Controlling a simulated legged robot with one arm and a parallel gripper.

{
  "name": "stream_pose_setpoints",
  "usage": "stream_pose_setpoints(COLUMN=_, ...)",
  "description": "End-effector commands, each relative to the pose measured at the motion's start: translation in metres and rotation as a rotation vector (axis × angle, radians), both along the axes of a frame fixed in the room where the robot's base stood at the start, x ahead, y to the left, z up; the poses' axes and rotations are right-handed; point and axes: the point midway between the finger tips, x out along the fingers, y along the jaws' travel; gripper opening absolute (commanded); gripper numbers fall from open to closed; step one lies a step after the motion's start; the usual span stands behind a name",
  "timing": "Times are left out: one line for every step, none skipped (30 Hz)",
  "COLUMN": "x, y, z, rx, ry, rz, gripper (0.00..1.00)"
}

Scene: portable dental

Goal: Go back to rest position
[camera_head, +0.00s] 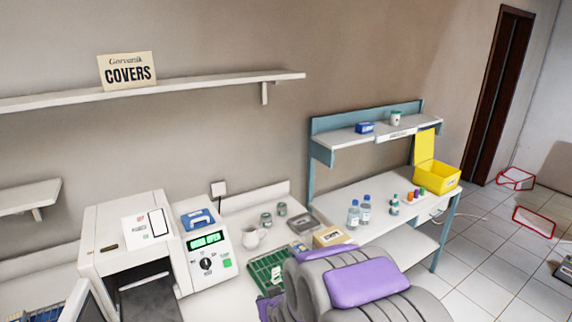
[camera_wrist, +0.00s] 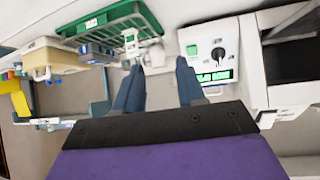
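My gripper (camera_wrist: 158,75) shows in the wrist view with its two blue-grey fingers apart and nothing held between them. The wrist picture is upside down. My grey and purple arm fills the bottom middle of the head view and hides the gripper's fingertips there. The gripper is above the counter near the green tray (camera_head: 262,270), which shows in the wrist view as a green rack (camera_wrist: 108,22). The machine with a green display (camera_head: 206,241) is to the left of the arm and also appears in the wrist view (camera_wrist: 213,76).
A white jug (camera_head: 253,237), small jars (camera_head: 266,219) and a cardboard box (camera_head: 332,236) stand on the counter. A side table (camera_head: 385,210) holds bottles (camera_head: 353,213) and a yellow bin (camera_head: 440,177).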

Motion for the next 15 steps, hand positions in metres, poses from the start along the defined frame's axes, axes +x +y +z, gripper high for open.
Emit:
stream_pose_setpoints(x=-0.007, y=-0.014, z=0.01, rx=-0.013, ry=0.034, rz=-0.019, gripper=0.39)
stream_pose_setpoints(x=-0.013, y=-0.022, z=0.013, rx=-0.024, ry=0.065, rz=-0.03, gripper=0.39)
stream_pose_setpoints(x=-0.023, y=-0.032, z=0.018, rx=-0.038, ry=0.105, rz=-0.043, gripper=0.39)
stream_pose_setpoints(x=-0.031, y=-0.04, z=0.021, rx=-0.048, ry=0.135, rz=-0.055, gripper=0.39)
stream_pose_setpoints(x=-0.038, y=-0.047, z=0.024, rx=-0.057, ry=0.166, rz=-0.065, gripper=0.39)
stream_pose_setpoints(x=-0.05, y=-0.057, z=0.029, rx=-0.069, ry=0.207, rz=-0.079, gripper=0.39)
stream_pose_setpoints(x=-0.059, y=-0.065, z=0.032, rx=-0.078, ry=0.238, rz=-0.09, gripper=0.39)
stream_pose_setpoints(x=-0.068, y=-0.072, z=0.035, rx=-0.086, ry=0.268, rz=-0.101, gripper=0.39)
stream_pose_setpoints(x=-0.082, y=-0.082, z=0.04, rx=-0.097, ry=0.309, rz=-0.115, gripper=0.39)
stream_pose_setpoints(x=-0.092, y=-0.089, z=0.043, rx=-0.105, ry=0.342, rz=-0.126, gripper=0.39)
stream_pose_setpoints(x=-0.103, y=-0.096, z=0.047, rx=-0.111, ry=0.372, rz=-0.136, gripper=0.39)
stream_pose_setpoints(x=-0.118, y=-0.105, z=0.052, rx=-0.12, ry=0.413, rz=-0.15, gripper=0.39)
stream_pose_setpoints(x=-0.13, y=-0.112, z=0.055, rx=-0.127, ry=0.446, rz=-0.161, gripper=0.39)
stream_pose_setpoints(x=-0.141, y=-0.118, z=0.059, rx=-0.132, ry=0.477, rz=-0.171, gripper=0.39)
stream_pose_setpoints(x=-0.158, y=-0.126, z=0.064, rx=-0.14, ry=0.518, rz=-0.185, gripper=0.39)
